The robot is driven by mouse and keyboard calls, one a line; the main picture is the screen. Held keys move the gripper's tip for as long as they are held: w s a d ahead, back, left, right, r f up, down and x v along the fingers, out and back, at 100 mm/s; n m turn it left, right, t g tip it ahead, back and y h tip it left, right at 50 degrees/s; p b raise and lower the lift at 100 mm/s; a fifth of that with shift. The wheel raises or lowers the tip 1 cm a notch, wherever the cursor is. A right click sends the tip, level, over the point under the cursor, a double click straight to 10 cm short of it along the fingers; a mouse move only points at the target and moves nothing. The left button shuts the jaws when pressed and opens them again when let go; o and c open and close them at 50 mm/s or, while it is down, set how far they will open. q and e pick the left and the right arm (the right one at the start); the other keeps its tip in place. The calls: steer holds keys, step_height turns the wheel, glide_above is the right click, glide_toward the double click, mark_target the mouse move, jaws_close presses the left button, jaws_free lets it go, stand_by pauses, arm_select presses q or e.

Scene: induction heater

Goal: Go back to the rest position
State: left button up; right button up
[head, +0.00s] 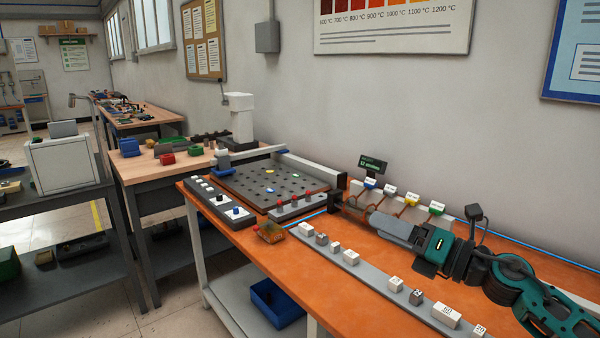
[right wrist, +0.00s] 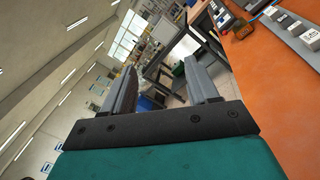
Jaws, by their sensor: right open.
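My right arm comes in from the right in the head view, over the orange workbench (head: 285,255). Its gripper (head: 375,220) points left, above the bench near the induction heater's coils. In the right wrist view, the two grey fingers of my right gripper (right wrist: 165,85) stand wide apart with nothing between them. Past them I see the floor and distant benches. My left gripper is not in view.
A grey strip with white and metal blocks (head: 351,257) runs along the bench front. A perforated plate (head: 250,190) lies at the far end. Labelled stations (head: 412,197) line the wall side.

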steer(key=s+d+f+m+t+h, duration=0.15)
steer(key=s+f+m+h, duration=0.3)
steer(key=m, duration=0.55)
steer(key=s+d+f+m+h, duration=0.35)
steer(key=f+m+h, duration=0.2)
steer(key=m, duration=0.35)
steer(key=s+d+f+m+h, duration=0.1)
steer(key=s+f+m+h, duration=0.35)
steer(key=m, duration=0.55)
steer(key=s+a+f+m+g, duration=0.1)
steer(key=s+f+m+g, duration=0.3)
steer(key=s, duration=0.6)
steer(key=s+a+f+m+g, duration=0.1)
steer(key=s+f+m+g, duration=0.1)
steer(key=s+f+g, duration=0.7)
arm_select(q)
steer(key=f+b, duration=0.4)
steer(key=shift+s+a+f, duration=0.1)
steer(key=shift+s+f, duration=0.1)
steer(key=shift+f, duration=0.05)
arm_select(e)
steer(key=w+a+f+t+y, duration=0.2)
steer(key=w+f+t, duration=0.3)
steer(key=f+t, duration=0.5)
steer(key=shift+w+a+n, duration=0.25)
steer(key=shift+a+n, duration=0.05)
steer(key=shift+a, duration=0.15)
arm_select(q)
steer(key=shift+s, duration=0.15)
